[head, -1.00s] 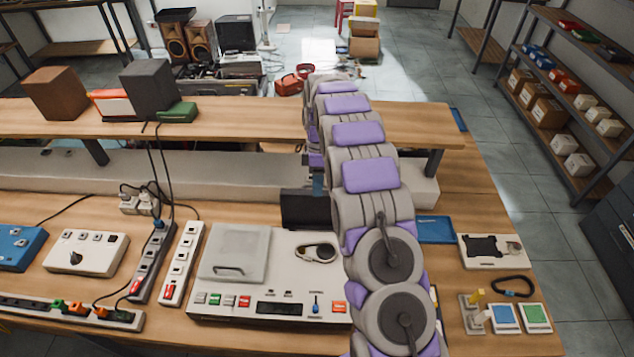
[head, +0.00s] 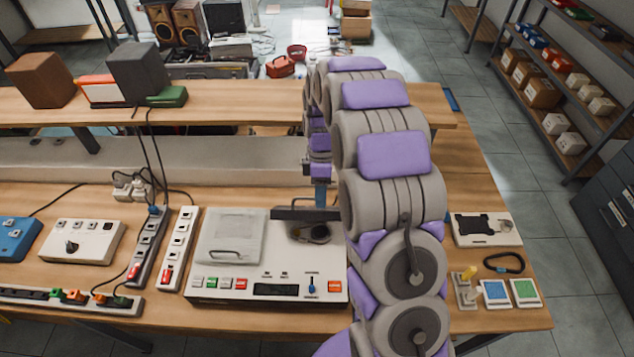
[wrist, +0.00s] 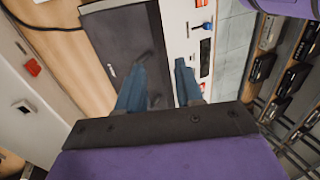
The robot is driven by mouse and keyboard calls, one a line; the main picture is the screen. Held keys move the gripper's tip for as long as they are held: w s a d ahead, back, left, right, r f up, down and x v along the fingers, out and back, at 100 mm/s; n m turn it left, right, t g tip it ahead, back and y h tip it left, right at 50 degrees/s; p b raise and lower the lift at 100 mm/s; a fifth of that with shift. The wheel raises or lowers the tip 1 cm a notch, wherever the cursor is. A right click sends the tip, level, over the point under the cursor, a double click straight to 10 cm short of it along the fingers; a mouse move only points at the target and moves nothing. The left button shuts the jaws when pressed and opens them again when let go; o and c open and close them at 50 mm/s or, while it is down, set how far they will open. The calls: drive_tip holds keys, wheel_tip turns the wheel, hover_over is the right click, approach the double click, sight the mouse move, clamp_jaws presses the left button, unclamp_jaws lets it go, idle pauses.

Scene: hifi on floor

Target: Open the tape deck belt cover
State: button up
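The tape deck (head: 240,285) is a white unit on the bench in the head view, with a pale lid at its left. The dark, flat belt cover (head: 300,213) is seen nearly edge-on, tilted over the round belt part (head: 313,233) and shading it. My gripper (head: 320,195) is at the back edge of this cover, partly hidden by my arm. In the wrist view the two blue fingers of my gripper (wrist: 164,60) are apart. One finger overlaps the dark cover (wrist: 118,40); the other lies over the white deck face. Contact cannot be told.
A power strip (head: 178,252) and a white switch box (head: 80,240) lie left of the deck. A raised shelf (head: 225,112) with boxes runs behind. Bare bench shows at the front right.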

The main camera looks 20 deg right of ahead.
sight(324, 219)
drive_tip(key=shift+s+a+r, duration=0.1)
drive_tip(key=shift+s+r, duration=0.05)
drive_tip(key=shift+s, duration=1.65)
